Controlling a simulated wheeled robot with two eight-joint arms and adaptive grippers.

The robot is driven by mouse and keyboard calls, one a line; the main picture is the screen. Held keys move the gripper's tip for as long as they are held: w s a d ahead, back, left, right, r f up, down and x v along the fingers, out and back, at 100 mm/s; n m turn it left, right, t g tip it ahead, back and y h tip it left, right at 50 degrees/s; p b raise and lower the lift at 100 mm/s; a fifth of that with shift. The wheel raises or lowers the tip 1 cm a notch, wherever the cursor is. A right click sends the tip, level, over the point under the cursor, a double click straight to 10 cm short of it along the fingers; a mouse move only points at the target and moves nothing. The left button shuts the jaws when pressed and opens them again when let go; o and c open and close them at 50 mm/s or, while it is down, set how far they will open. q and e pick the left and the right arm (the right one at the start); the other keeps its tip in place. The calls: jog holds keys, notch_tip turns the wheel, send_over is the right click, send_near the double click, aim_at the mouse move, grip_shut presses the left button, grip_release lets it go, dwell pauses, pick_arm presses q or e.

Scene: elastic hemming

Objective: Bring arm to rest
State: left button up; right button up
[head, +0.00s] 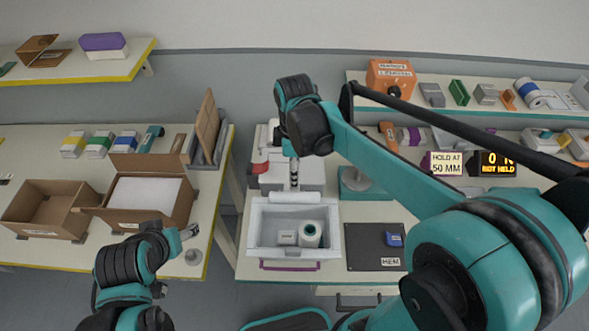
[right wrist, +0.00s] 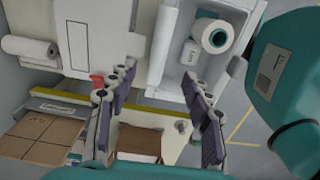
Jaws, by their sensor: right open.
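My right arm reaches in from the right in the head view. Its gripper (head: 294,178) hangs above the back edge of the open white drawer (head: 254,232). In the right wrist view my right gripper (right wrist: 158,85) has its two fingers spread wide with nothing between them. My left gripper (head: 188,232) is low at the left, by the front edge of the left table (head: 60,251); its jaws are too small to judge.
The drawer holds a white spool (head: 310,234) and a small white box (head: 287,238). A dark mat (head: 365,255) lies right of it. Open cardboard boxes (head: 140,218) stand on the left table. A sign reading "HOLD AT 50 MM" (head: 446,163) stands at right.

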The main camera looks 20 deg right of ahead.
jog(key=shift+s, duration=0.1)
dwell(0.4)
jog(key=s+d+f+m+t+b, duration=0.2)
jog(key=s+f+m+t+b, duration=0.1)
jog(key=s+m, duration=0.2)
jog(key=s+d+f+m+t+b, duration=0.3)
jog(key=s+f+m+t+b, duration=0.1)
jog(key=m, duration=0.5)
jog(key=shift+s+m, duration=0.4)
jog(key=shift+s, duration=0.2)
dwell(1.0)
